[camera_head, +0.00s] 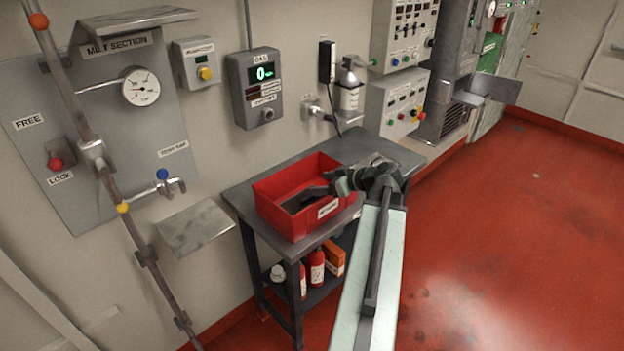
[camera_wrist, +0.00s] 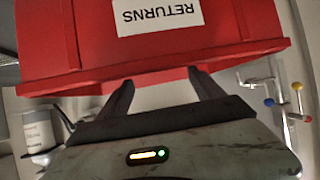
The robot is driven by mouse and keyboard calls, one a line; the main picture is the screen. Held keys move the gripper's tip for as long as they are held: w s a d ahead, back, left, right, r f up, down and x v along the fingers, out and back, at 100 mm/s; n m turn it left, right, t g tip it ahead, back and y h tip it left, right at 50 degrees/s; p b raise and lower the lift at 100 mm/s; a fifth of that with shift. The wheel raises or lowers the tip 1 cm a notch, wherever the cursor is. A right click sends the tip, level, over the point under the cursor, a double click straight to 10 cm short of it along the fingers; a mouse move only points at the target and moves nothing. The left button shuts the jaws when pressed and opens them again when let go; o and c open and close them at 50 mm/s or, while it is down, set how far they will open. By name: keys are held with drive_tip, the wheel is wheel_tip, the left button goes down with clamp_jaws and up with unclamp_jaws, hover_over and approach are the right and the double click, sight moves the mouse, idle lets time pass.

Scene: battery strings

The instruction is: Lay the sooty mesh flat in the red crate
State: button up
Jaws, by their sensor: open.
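The red crate (camera_head: 270,212) sits on the grey table, with a white label on its near wall. In the wrist view the crate (camera_wrist: 70,60) fills the top, its RETURNS label upside down. My gripper (camera_head: 308,194) reaches over the crate's rim. The mesh does not show in the wrist view.
The table (camera_head: 240,197) stands against the wall, with a bare strip behind and right of the crate. Red extinguishers (camera_head: 316,267) and an orange box (camera_head: 333,257) are on the lower shelf. Red floor at right is clear.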

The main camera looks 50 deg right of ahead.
drive_tip(key=p+v, duration=0.2)
drive_tip(key=v, duration=0.5)
